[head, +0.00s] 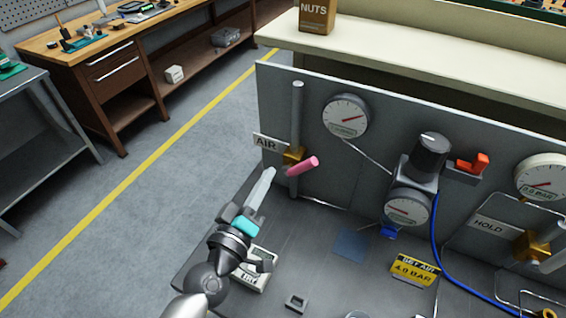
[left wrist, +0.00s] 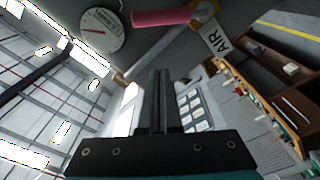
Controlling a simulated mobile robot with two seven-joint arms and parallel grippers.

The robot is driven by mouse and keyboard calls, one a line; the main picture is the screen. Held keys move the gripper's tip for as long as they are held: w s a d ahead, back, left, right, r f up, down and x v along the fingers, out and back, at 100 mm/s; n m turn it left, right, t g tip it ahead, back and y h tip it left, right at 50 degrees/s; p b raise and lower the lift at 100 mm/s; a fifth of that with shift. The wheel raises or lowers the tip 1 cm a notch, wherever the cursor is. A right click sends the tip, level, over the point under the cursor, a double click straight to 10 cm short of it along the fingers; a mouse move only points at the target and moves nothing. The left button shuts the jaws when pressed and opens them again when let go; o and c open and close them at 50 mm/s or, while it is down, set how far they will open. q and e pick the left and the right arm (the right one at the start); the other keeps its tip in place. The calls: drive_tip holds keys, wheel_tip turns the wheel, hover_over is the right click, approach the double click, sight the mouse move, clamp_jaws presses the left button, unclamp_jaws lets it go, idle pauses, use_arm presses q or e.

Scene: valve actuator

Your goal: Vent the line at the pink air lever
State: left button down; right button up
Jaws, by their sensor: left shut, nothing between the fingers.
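The pink air lever (head: 303,166) sticks out from a brass valve on the grey vertical panel, under the AIR label (head: 267,143). It points out to the right and slightly up in the head view. In the left wrist view the pink lever (left wrist: 160,18) lies across the top, beyond the fingertips. My left gripper (head: 270,172) is shut and empty, its tips just left of the brass valve (head: 294,157) and lever. I cannot tell from these views whether they touch. In the left wrist view the shut fingers (left wrist: 160,75) stand upright in the middle. My right gripper is not in view.
Gauges (head: 346,115) and a regulator with a black knob (head: 431,155) are on the panel, with a red-orange lever (head: 473,163) further right. A blue hose (head: 440,250) runs down to the bench. A yellow sign (head: 414,269) and a white device (head: 258,270) are on the bench top.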

sight(297, 168)
use_arm(q)
drive_tip(key=x, duration=0.9)
drive_tip(key=shift+s+d+f, duration=1.05)
drive_tip(key=shift+d+f, duration=0.2)
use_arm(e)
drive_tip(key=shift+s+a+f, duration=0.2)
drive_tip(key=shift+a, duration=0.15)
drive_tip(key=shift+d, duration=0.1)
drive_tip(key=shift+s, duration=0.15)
